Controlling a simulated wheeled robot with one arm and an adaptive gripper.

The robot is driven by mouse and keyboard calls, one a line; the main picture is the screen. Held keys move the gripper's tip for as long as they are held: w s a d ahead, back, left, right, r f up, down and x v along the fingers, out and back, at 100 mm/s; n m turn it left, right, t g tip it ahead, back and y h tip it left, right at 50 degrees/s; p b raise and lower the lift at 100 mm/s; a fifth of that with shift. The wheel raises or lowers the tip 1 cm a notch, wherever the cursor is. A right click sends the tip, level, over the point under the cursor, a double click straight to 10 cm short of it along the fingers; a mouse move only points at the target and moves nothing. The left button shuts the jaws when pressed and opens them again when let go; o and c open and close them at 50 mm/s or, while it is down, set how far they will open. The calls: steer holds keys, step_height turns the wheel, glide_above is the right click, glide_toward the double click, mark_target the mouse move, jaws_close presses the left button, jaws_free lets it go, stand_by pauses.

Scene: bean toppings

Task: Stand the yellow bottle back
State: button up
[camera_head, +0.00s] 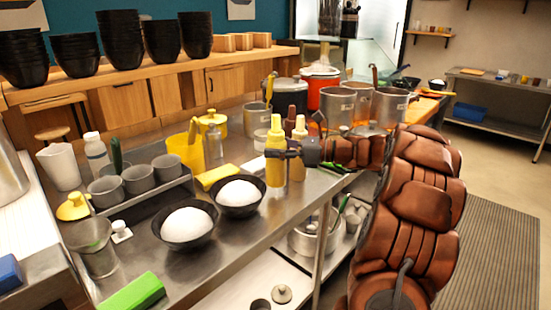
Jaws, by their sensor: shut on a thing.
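The yellow bottle (276,165) is upright, with a pointed yellow nozzle, at the right part of the steel counter. My gripper (284,153) reaches in from the right and is shut on the bottle's upper body. My fingers hide part of the bottle at that height. I cannot tell whether its base touches the counter. A paler cream bottle (299,134) and a dark brown-red bottle (291,117) stand close behind it, partly hidden by my gripper.
Two black bowls of white rice (187,224) (239,194) stand left of the bottle. Steel pots (338,106) and a red pot (320,85) stand behind. A yellow pitcher (185,152) and grey cups (137,181) are farther left. The counter's front edge is close to the bottle.

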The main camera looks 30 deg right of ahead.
steer(key=shift+f, duration=1.45)
steer(key=o, duration=1)
steer(key=shift+f, duration=0.15)
steer(key=shift+s+d, duration=0.1)
steer(key=shift+d, duration=0.1)
steer(key=v, duration=1.1)
steer(key=shift+s+d, duration=0.2)
steer(key=shift+s, duration=0.1)
